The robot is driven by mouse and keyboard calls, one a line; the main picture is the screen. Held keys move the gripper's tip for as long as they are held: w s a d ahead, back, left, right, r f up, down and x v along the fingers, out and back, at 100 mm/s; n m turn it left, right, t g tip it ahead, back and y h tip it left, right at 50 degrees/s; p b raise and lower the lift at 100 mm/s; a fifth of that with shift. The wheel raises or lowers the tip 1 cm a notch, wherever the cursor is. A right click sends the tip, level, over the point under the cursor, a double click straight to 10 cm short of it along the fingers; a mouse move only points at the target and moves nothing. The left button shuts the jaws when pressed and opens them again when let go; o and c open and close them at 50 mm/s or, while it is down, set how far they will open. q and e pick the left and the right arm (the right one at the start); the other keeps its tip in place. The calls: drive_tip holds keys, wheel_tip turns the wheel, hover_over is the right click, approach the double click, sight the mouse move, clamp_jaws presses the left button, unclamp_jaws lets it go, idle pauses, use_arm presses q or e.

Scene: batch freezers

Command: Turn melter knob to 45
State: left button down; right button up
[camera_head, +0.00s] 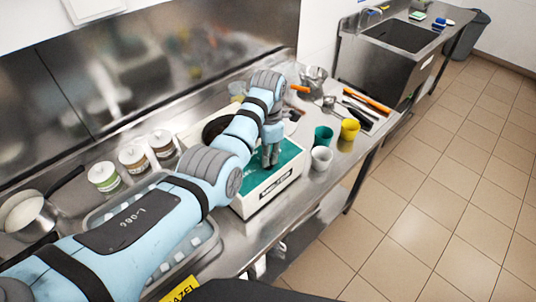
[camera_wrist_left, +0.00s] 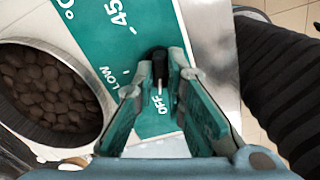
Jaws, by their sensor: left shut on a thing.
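The melter (camera_head: 262,203) is a white box with a teal top panel on the steel counter. Its panel (camera_wrist_left: 100,40) fills the upper middle of the left wrist view, with white marks "45", "LOW" and "OFF". The black knob (camera_wrist_left: 160,60) shows between the fingertips, beside "OFF"; a short white line lies just below it. My left gripper (camera_head: 270,158) reaches down to the panel in the head view. In the wrist view its green fingers (camera_wrist_left: 161,75) are closed on the knob and hide part of it. My right gripper is not in view.
A round pan of brown pieces (camera_wrist_left: 45,90) sits left of the panel. Teal (camera_head: 323,136), yellow (camera_head: 349,129) and white (camera_head: 321,158) cups stand to the right of the melter. Lidded tubs (camera_head: 133,158) stand at the left. A sink (camera_head: 400,36) is farther back.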

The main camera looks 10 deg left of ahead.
use_arm(q)
drive_tip(key=shift+f+m, duration=0.15)
drive_tip(key=shift+m, duration=0.25)
drive_tip(key=m, duration=0.5)
drive_tip(key=shift+s+m, duration=0.15)
drive_tip(key=shift+m, duration=0.15)
drive_tip(key=m, duration=0.3)
drive_tip(key=shift+f+m, duration=0.1)
drive_tip(key=shift+m, duration=0.2)
drive_tip(key=m, duration=0.3)
drive_tip(key=shift+m, duration=0.3)
drive_tip(key=m, duration=0.3)
drive_tip(key=shift+m, duration=0.3)
drive_tip(key=m, duration=0.3)
drive_tip(key=shift+m, duration=0.3)
drive_tip(key=m, duration=0.7)
